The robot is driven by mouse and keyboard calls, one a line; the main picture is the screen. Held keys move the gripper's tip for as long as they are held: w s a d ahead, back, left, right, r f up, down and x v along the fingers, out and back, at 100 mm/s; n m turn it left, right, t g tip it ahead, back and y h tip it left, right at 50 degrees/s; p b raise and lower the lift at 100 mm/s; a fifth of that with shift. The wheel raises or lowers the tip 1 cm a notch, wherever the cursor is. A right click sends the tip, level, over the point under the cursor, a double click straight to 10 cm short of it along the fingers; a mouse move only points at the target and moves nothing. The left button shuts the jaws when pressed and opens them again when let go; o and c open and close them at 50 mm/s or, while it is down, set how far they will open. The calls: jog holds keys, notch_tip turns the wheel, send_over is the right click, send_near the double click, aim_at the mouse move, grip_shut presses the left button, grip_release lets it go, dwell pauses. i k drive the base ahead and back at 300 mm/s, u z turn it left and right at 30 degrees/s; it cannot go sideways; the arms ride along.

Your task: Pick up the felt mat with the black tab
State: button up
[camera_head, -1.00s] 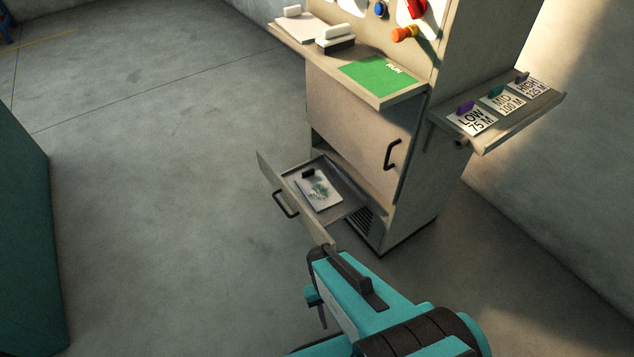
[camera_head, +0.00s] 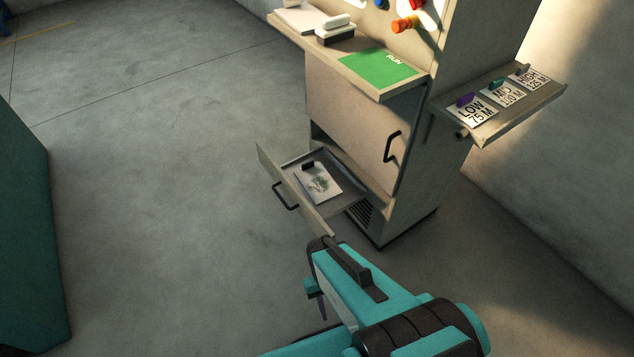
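A pale mat (camera_head: 322,186) with a grey-green mark and a black tab (camera_head: 308,166) at its far end lies flat in the open bottom drawer (camera_head: 343,199) of the cabinet. My gripper (camera_head: 318,300) is in the lower middle of the picture, at the end of my teal and black arm. It appears nearer to me than the drawer and apart from the mat. Its fingers are mostly hidden by the arm, so whether it is open or shut does not show.
The drawer front with a black handle (camera_head: 285,196) stands out from the cabinet (camera_head: 355,135). Above are a green RUN card (camera_head: 380,70) and a white-handled block (camera_head: 335,30) on a ledge. A side shelf (camera_head: 520,110) holds LOW, MID and HIGH cards.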

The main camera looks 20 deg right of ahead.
aim_at(320, 185)
jog(key=z, duration=0.25)
jog(key=k, duration=0.55)
jog(key=u, duration=1.3)
jog(key=i, duration=0.6)
jog(key=u, duration=0.1)
